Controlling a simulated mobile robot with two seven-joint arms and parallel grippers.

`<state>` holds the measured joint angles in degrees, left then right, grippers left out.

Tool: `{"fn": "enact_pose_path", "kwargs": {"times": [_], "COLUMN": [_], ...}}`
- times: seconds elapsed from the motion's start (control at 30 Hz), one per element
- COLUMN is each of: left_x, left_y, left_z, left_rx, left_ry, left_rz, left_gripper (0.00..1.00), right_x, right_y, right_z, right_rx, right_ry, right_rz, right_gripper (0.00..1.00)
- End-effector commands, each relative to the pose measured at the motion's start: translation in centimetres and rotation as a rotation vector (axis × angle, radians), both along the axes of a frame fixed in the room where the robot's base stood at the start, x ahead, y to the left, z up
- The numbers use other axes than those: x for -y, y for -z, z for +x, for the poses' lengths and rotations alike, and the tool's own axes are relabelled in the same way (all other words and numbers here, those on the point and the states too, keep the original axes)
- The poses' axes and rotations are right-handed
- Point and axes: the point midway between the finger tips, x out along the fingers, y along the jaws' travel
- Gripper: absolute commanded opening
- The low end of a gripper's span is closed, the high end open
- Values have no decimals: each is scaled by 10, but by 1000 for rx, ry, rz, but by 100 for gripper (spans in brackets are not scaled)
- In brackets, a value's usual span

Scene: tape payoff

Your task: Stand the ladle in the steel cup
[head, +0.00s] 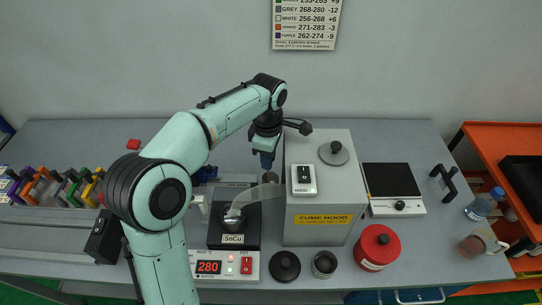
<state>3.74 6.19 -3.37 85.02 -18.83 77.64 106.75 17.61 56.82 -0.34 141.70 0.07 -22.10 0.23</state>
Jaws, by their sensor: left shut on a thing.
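The ladle (256,193) is a grey piece with its low end at the solder pot (233,218), on the unit marked SnCu, and its handle rising right toward my left gripper. My left gripper (266,163) points down above the handle, left of the fume hood box, and is shut on the ladle. The exact grip is small and partly hidden. The steel cup (324,264) is a small open grey cylinder on the bench front, right of and nearer than the pot. I see nothing standing in it. My right gripper is not in view.
The fume hood box (318,235) stands between my gripper and the bench's right side. A black round lid (285,266) and a red canister (377,248) flank the cup. A hotplate (391,185) and coloured holders (45,187) stand farther off.

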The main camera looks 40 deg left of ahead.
Motion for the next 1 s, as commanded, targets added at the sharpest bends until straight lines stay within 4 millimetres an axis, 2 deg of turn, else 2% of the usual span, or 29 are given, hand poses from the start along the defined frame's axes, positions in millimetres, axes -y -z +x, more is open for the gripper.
{"fn": "enact_pose_path", "kwargs": {"times": [0.37,0.4,0.47,0.5,0.83,1.0], "left_x": [-2,-2,-2,-2,-2,-1], "left_y": [2,2,2,2,-1,-26], "left_z": [0,0,0,0,0,1], "left_rx": [0,0,0,0,1,4], "left_ry": [1,1,1,1,1,2], "left_rz": [0,0,0,0,0,1], "left_gripper": [0,25,44,48,48,48], "right_x": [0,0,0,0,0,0], "right_y": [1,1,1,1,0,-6], "right_z": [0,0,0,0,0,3], "right_rx": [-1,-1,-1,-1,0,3], "right_ry": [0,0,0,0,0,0], "right_rz": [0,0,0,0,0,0], "right_gripper": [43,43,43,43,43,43]}}
